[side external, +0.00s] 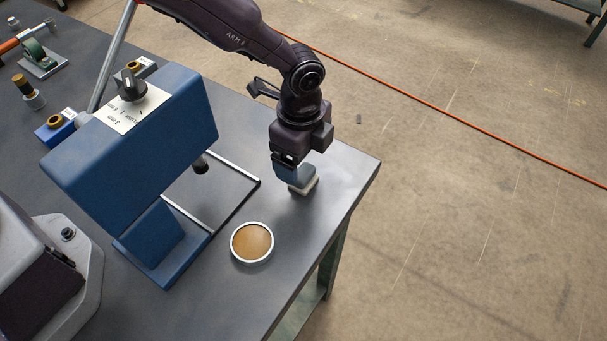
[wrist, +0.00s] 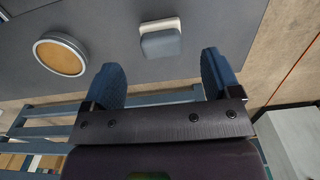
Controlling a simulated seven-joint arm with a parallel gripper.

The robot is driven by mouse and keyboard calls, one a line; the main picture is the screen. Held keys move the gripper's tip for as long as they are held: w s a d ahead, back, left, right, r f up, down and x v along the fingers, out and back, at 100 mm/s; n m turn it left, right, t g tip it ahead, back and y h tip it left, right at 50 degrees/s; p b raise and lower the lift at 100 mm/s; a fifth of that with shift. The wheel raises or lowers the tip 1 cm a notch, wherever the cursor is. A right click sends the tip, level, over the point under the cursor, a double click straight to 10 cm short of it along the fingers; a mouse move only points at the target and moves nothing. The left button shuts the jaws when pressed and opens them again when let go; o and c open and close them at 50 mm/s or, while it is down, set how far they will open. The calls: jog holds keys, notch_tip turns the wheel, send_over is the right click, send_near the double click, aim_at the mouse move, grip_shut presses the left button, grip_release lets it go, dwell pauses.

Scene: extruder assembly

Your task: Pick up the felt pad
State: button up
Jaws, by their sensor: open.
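The felt pad appears to be the small block with a grey-blue body and an off-white layer (wrist: 161,40). In the side external view its pale part (side external: 308,187) shows on the table just below my gripper, and the rest is partly hidden by the fingers. My gripper (side external: 288,168) points down above the table near its right edge. In the wrist view the two blue fingers of my gripper (wrist: 160,76) are spread apart with nothing between their tips. The block lies ahead of the gap, between the finger directions, and no contact shows.
A round white-rimmed dish with a tan filling (side external: 252,242) lies on the table nearby; it also shows in the wrist view (wrist: 60,54). A blue machine (side external: 150,140) with a metal frame stands left of my gripper. The table's right edge is close.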

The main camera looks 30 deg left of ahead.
aim_at(304, 172)
notch_tip(304, 172, down, 5)
jog(key=shift+d+f, duration=0.15)
jog(key=c, duration=1)
